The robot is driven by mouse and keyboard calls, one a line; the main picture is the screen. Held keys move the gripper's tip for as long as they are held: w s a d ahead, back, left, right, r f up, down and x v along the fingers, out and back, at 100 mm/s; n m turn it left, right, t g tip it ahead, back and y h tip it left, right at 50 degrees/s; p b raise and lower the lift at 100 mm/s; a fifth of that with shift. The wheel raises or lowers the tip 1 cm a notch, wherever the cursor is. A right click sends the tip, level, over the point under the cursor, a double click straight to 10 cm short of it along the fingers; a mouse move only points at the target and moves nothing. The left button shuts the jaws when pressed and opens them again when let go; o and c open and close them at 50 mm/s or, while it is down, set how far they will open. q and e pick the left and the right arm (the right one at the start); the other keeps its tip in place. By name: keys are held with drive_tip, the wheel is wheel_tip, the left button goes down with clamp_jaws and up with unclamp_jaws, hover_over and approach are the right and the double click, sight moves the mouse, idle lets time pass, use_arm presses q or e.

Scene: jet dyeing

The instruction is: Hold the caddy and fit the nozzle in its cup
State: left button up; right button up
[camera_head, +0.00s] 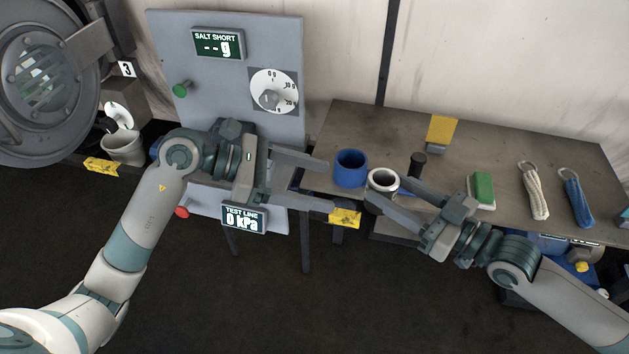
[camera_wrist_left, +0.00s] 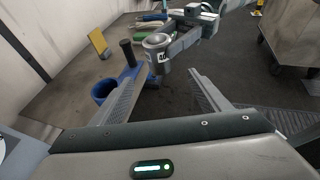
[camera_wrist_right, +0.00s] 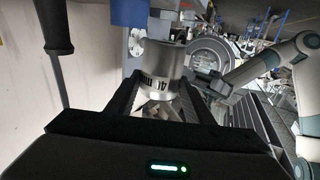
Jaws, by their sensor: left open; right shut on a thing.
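The caddy is on the table, with a blue cup (camera_head: 350,170) and an upright black handle (camera_head: 417,164). The blue cup (camera_wrist_left: 103,91) and handle (camera_wrist_left: 126,50) also show in the left wrist view. My right gripper (camera_head: 386,188) is shut on the nozzle (camera_head: 382,179), a silver ring-mouthed cylinder with dark markings. The nozzle is just right of the cup and outside it; it also shows in the right wrist view (camera_wrist_right: 161,65). My left gripper (camera_head: 326,185) is open and empty, its fingertips just left of the cup. The caddy's base is partly hidden.
The table (camera_head: 330,125) also bears a yellow sign (camera_head: 441,129), a green block (camera_head: 482,187), a white rope hank (camera_head: 533,192) and a blue one (camera_head: 577,196). A grey panel (camera_head: 225,100) with a dial stands left of the table. The table behind the cup is clear.

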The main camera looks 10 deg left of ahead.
sight(381, 192)
drive_tip(key=shift+r, duration=0.1)
use_arm(q)
drive_tip(key=shift+x, duration=6.05)
drive_tip(key=c, duration=1.5)
drive_tip(key=shift+o, duration=0.2)
drive_tip(key=shift+r, duration=0.15)
use_arm(e)
drive_tip(key=o, duration=1.6)
drive_tip(key=shift+s+d+f, duration=0.25)
drive_tip(key=shift+d, duration=0.2)
drive_tip(key=v, duration=1.1)
drive_tip(key=shift+r, duration=0.25)
